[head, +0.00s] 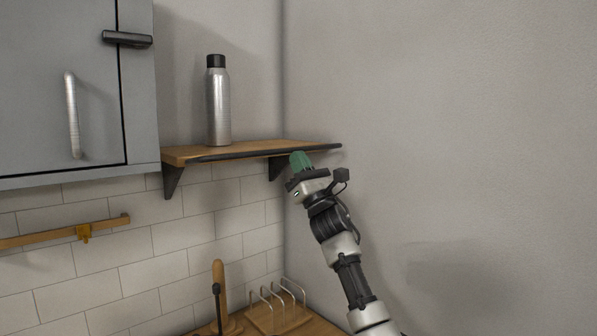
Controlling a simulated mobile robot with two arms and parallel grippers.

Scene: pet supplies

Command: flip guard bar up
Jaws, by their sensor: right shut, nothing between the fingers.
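The guard bar (235,155) is a dark rod along the front edge of a wooden shelf (262,145). It lies low, about level with the shelf board, and its right end sticks out past the shelf. A silver bottle (218,108) with a black cap stands upright on the shelf behind the bar. My right gripper (297,157), with green fingers, is shut and empty at the right part of the bar. Its tips are at or just below the bar; I cannot tell whether they touch. My left gripper is not in view.
A grey cabinet (45,120) with a metal handle hangs at the left. Dark brackets (172,181) hold the shelf. A wooden rail (50,238) is on the tiles. A wire rack (280,308) stands on the counter below. The right wall is bare.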

